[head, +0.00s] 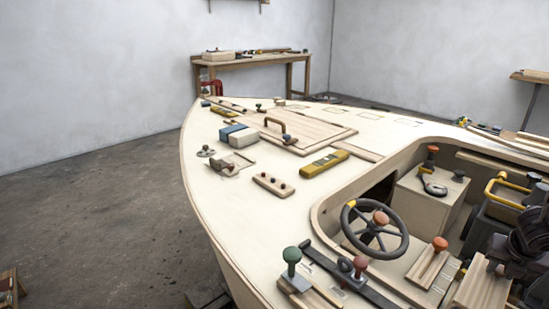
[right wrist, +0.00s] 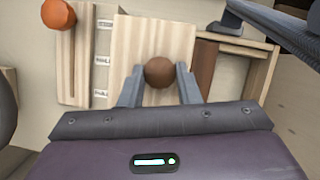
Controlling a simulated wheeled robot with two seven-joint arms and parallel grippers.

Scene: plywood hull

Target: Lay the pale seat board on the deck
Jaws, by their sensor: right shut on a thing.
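The pale seat board (head: 481,289) is at the lower right in the head view, inside the cockpit opening. It shows in the right wrist view (right wrist: 153,38) as a light, grained rectangle with a round brown knob. My right gripper (right wrist: 160,74) has its fingers on both sides of that knob and is shut on it. The gripper hides the near part of the board. I cannot tell whether the board is lifted or resting. The pale plywood deck (head: 222,185) spreads left of the cockpit. My left gripper is not in view.
A board with an orange knob (head: 428,268) lies left of the seat board. A steering wheel (head: 375,230) stands at the cockpit edge.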

